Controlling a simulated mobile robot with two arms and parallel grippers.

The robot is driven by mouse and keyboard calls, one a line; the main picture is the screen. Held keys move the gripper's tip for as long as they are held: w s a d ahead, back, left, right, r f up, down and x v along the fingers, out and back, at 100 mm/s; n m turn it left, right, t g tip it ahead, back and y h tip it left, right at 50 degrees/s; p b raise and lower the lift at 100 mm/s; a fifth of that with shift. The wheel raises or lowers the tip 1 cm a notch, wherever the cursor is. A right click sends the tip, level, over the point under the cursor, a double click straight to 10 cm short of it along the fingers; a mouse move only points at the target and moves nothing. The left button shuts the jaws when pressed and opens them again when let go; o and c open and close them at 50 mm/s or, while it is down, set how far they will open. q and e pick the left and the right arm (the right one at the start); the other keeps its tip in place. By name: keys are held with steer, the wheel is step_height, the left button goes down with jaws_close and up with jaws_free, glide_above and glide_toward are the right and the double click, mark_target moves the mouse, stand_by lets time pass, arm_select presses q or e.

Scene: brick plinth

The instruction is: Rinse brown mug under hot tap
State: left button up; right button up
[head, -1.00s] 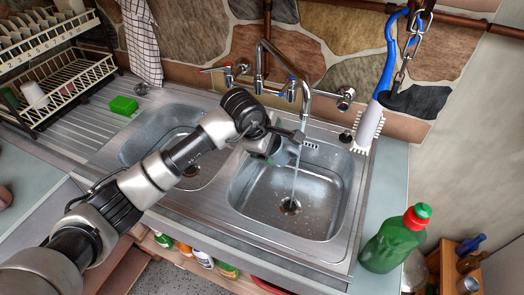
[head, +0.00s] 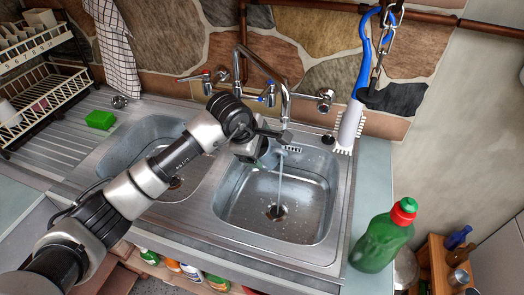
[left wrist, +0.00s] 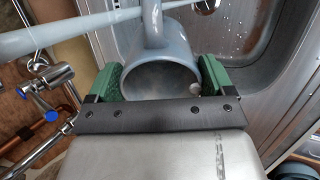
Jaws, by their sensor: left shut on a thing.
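My left gripper (head: 258,150) reaches over the front of the tap, above the right sink basin (head: 320,215). In the left wrist view its green finger pads are shut on a grey-blue mug (left wrist: 160,52); no brown shows on it. The mug's open mouth faces the wrist camera, and its inside looks empty. In the head view the mug is mostly hidden by the gripper. The tap (head: 284,105) is running: a thin water stream (head: 281,178) falls beside the gripper to the basin drain. My right gripper does not show.
A green sponge (head: 100,120) lies on the draining board at left, near a dish rack (head: 50,95). A green bottle (head: 382,240) with a red cap stands right of the sink. A white brush (head: 348,128) hangs near the wall. The left basin (head: 140,145) is partly covered by my arm.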

arm_select(q)
steer(key=shift+s+d, duration=0.35)
steer(key=shift+d, duration=0.05)
steer(key=s+a, duration=0.5)
steer(key=shift+s+a, duration=0.35)
stand_by(0.5)
stand_by(1.1)
steer(key=s+a+r, duration=0.3)
steer(key=r, duration=0.1)
steer(key=shift+s+a, duration=0.25)
steer(key=shift+s, duration=0.05)
